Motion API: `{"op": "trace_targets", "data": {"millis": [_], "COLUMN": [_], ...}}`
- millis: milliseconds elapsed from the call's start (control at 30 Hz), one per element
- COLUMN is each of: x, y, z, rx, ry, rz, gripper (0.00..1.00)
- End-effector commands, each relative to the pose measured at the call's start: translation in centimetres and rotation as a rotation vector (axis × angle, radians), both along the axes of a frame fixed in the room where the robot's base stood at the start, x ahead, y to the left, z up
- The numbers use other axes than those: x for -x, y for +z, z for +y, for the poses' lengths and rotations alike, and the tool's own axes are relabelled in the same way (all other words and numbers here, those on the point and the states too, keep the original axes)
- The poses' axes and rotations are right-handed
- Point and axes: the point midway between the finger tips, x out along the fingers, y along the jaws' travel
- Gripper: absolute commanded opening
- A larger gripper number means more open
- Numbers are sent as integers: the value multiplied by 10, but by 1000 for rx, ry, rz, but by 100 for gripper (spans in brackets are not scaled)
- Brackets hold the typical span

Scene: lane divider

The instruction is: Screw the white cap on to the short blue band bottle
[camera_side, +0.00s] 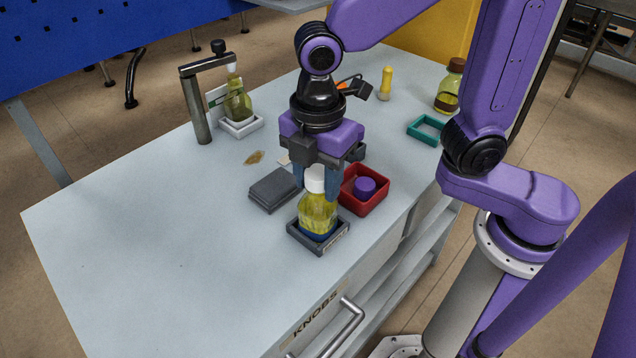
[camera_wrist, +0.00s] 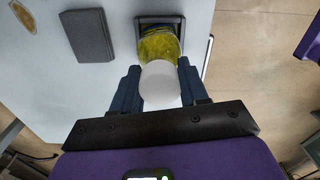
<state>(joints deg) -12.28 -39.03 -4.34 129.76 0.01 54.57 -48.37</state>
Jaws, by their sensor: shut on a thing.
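The white cap (camera_side: 315,178) is between the fingers of my gripper (camera_side: 315,184), which is shut on it. The cap sits at the mouth of the short bottle (camera_side: 318,214), which has yellow-green contents and a blue band near its base. In the wrist view the white cap (camera_wrist: 160,84) lies between the two dark blue fingers (camera_wrist: 160,86) and covers the bottle's mouth; the bottle (camera_wrist: 158,44) shows behind it. The bottle stands upright in a dark grey square holder (camera_side: 305,239). I cannot tell whether the threads are engaged.
A red tray (camera_side: 377,202) with a purple cap (camera_side: 364,187) stands close right of the holder. A dark grey block (camera_side: 274,189) lies to the left. Behind are a post stand (camera_side: 197,110) with another bottle (camera_side: 238,105), a teal frame (camera_side: 424,130) and a brown-capped bottle (camera_side: 448,90). The table's left front is clear.

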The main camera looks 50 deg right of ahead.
Motion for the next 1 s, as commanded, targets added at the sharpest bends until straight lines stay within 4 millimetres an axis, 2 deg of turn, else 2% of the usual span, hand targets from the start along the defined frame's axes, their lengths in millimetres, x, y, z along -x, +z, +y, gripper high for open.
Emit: {"op": "trace_targets", "data": {"millis": [267,500,733,767,800,1000], "x": [0,0,0,0,0,0], "y": [0,0,0,0,0,0], "z": [0,0,0,0,0,0], "rx": [0,0,0,0,0,0], "ry": [-19,-153,-168,-168,-168,-167], "rz": [0,0,0,0,0,0], "gripper": [23,23,23,50,58,58]}}
